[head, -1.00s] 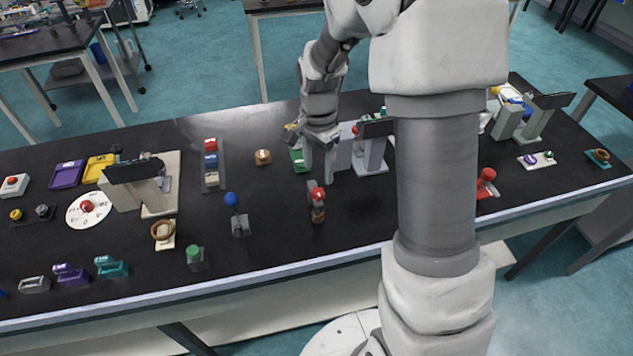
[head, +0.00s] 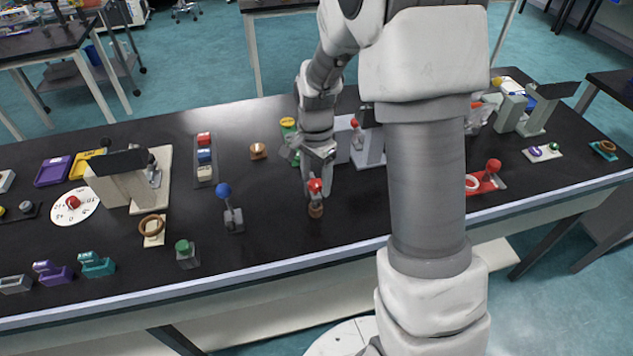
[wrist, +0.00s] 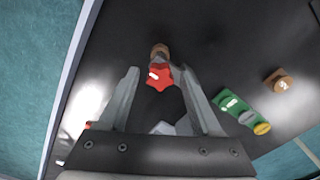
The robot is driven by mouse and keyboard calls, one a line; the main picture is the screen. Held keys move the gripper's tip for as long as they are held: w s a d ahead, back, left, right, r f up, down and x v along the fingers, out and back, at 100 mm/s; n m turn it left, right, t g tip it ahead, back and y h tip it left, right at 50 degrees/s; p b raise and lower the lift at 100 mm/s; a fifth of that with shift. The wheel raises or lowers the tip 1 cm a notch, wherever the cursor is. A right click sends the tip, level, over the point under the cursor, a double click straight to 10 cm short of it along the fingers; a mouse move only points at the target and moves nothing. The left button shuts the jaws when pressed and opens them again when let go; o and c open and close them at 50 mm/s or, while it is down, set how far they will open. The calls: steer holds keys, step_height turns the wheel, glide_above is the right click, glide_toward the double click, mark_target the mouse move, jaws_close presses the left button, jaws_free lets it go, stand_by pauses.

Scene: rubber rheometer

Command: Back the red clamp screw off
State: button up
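A red star-shaped knob (head: 315,186), which looks like the red clamp screw, stands upright on the black bench, with a brown round piece (head: 316,210) beside its base. In the wrist view the knob (wrist: 158,76) lies between my fingertips, with the brown piece (wrist: 159,52) just beyond it. My gripper (head: 318,172) points down at the knob. In the wrist view its two fingers (wrist: 159,78) are apart, with a visible gap on each side of the knob. My fingers partly hide the screw's lower part in the head view.
A blue-knobbed lever (head: 232,212) and a green button (head: 186,255) stand to the left. A green and yellow block (head: 288,126) is behind my gripper. A grey stand (head: 366,150) is behind right. A red clamp-like device (head: 485,180) sits further right. Bare bench surrounds the knob.

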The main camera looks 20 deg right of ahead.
jaws_close()
steer(key=n, duration=0.4)
steer(key=shift+n, duration=0.3)
steer(key=n, duration=0.4)
steer(key=shift+n, duration=0.3)
steer(key=n+p, duration=0.1)
steer(key=n, duration=0.3)
steer(key=shift+n, duration=0.3)
